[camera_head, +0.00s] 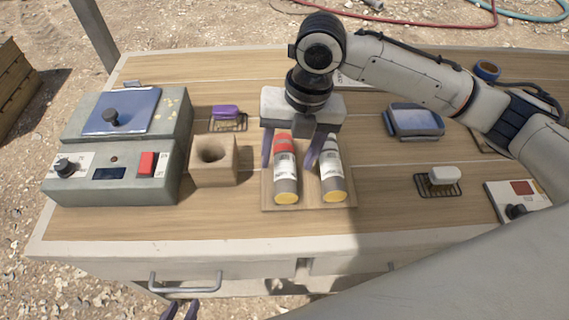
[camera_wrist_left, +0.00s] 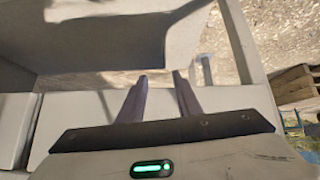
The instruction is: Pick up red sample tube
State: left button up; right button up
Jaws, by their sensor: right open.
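The red sample tube (camera_head: 285,170) lies in a shallow wooden tray (camera_head: 308,204) in the head view. It has a red band, a white label and a yellow end cap. A second tube (camera_head: 332,172), with a grey band and a yellow cap, lies beside it on the right. My right gripper (camera_head: 289,163) is open above the tray, its fingers on either side of the red tube. Whether they touch it I cannot tell. My left gripper (camera_head: 181,311) is empty and open below the table's front edge. Its fingers also show apart in the left wrist view (camera_wrist_left: 160,76).
A wooden block with a hole (camera_head: 214,168) and a grey control box (camera_head: 112,185) stand left of the tray. A purple item (camera_head: 226,112) sits behind the block. A blue-lidded dish (camera_head: 415,121) and a white soap-like piece (camera_head: 444,175) lie to the right.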

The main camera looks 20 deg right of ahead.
aim_at(287, 165)
jog(key=shift+a+f, duration=0.15)
jog(key=shift+f, duration=1.35)
jog(key=shift+w+r, duration=0.1)
grip_shut()
